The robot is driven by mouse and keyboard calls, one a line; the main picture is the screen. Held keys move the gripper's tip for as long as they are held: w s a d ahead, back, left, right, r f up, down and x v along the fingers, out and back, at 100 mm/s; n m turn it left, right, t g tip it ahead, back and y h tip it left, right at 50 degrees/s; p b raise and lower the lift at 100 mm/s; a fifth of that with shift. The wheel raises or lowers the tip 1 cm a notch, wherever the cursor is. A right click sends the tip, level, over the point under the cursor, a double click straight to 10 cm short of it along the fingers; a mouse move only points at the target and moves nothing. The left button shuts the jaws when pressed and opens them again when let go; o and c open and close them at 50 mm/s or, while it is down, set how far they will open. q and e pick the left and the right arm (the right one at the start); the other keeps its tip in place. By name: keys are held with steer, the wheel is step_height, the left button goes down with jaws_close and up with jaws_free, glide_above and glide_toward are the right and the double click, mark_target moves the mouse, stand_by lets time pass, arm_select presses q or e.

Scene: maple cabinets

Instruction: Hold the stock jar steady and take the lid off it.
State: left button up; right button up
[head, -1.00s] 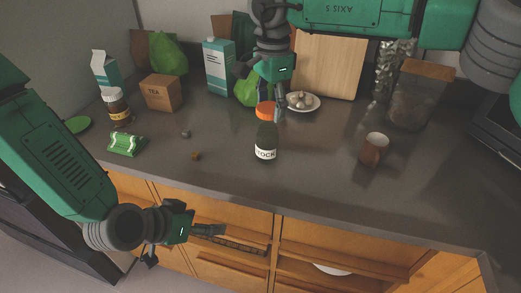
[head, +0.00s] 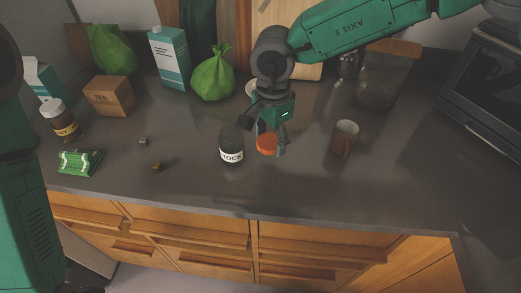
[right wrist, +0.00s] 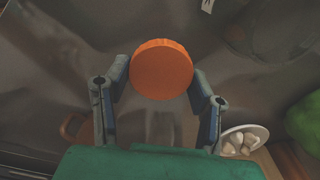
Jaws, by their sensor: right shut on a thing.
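The stock jar (head: 231,146) stands upright on the dark counter, a dark jar with a white label reading "STOCK". Its orange lid (head: 266,144) is apart from it, just to its right in the head view. My right gripper (head: 270,135) is shut on the lid, and the right wrist view shows the lid (right wrist: 162,69) between the two fingertips. How high the lid is above the counter is hard to tell. No gripper touches the jar. My left arm shows at the left edge of the head view, but its gripper is out of frame.
A brown mug (head: 343,138) stands right of the lid. A large glass jar (head: 375,80) and a dark appliance (head: 490,85) are farther right. The counter before the stock jar is clear.

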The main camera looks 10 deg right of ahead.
mark_target(266, 160)
steer(key=shift+f, duration=0.65)
steer(key=f, duration=0.1)
steer(key=a+f, duration=0.1)
steer(key=f, duration=0.1)
steer(key=shift+a+f, duration=0.3)
steer(key=shift+f, duration=0.1)
steer(key=shift+w+d, duration=0.1)
steer(key=shift+d, duration=0.2)
steer(key=shift+d+f, duration=0.2)
steer(key=shift+d, duration=0.05)
steer(key=shift+f, duration=0.15)
steer(key=shift+o, duration=0.2)
steer(key=shift+s+a+f, duration=0.1)
steer(key=shift+s+f, duration=0.2)
steer(key=shift+s, duration=0.05)
steer(key=o, duration=1)
steer(key=shift+s, duration=0.1)
steer(key=shift+o, duration=1.3)
steer(key=shift+f, duration=0.1)
steer(key=shift+w+f, duration=0.15)
steer(key=shift+w, duration=0.15)
arm_select(q)
steer(key=shift+w+a, duration=0.15)
steer(key=shift+a, duration=0.1)
arm_select(e)
steer(key=shift+a+r, duration=0.15)
steer(key=shift+r, duration=0.05)
